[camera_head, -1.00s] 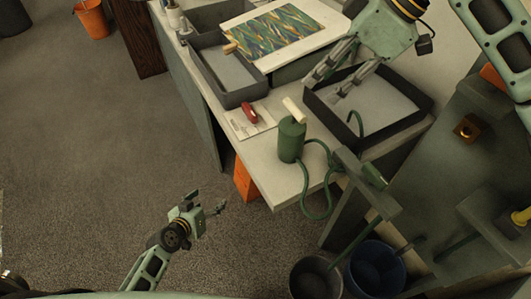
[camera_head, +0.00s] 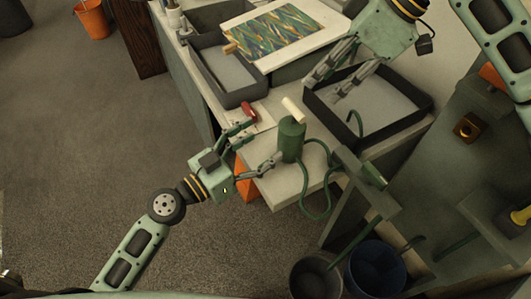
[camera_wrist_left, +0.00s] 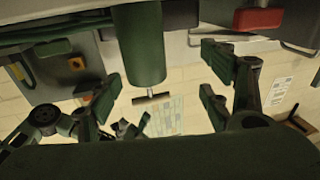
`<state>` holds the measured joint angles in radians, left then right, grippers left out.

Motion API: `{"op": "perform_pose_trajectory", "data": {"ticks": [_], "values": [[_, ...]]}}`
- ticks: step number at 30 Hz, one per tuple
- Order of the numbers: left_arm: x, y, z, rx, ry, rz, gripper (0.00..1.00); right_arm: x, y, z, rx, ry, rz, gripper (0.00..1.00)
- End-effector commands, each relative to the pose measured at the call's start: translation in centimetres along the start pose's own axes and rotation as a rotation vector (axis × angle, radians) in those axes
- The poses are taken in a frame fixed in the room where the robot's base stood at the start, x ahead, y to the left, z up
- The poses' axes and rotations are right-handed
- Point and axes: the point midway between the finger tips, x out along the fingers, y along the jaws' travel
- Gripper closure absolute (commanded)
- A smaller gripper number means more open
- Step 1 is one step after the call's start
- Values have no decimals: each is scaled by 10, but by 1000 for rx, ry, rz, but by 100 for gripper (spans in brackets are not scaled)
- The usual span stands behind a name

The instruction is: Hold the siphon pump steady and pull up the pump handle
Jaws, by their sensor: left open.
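The siphon pump (camera_head: 291,140) is a green cylinder standing upright at the table's near corner, with a cream T-shaped pump handle (camera_head: 294,110) low on top. A green hose (camera_head: 305,190) loops from it over the edge. My left gripper (camera_head: 264,141) is open just left of the pump, one fingertip close to its lower side; I cannot tell whether they touch. In the left wrist view, the pump (camera_wrist_left: 138,42) shows between the spread fingers, nearer the left one. My right gripper (camera_head: 326,87) is open and empty over the dark tray (camera_head: 425,112), behind the pump.
A red-handled tool (camera_head: 249,112) lies on a white card left of the pump. Another grey tray (camera_head: 246,95) and a marbled sheet (camera_head: 275,32) are farther back. Two buckets (camera_head: 375,268) stand below at the front right. Open floor lies left of the table.

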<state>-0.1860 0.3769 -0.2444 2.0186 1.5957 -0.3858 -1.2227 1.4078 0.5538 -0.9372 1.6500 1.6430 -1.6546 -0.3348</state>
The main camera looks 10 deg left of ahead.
Motion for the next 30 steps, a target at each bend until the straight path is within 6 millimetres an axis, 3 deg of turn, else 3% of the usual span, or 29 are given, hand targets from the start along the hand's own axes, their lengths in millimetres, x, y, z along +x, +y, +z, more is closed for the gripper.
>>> {"op": "perform_pose_trajectory", "data": {"ticks": [6,21,30], "values": [[7,21,16,24,-36,40,27,0,0,0,0,0,0,69],[73,24,20,22,-36,40,27,0,0,0,0,0,0,69],[80,24,20,23,-38,40,27,0,0,0,0,0,0,69]]}}
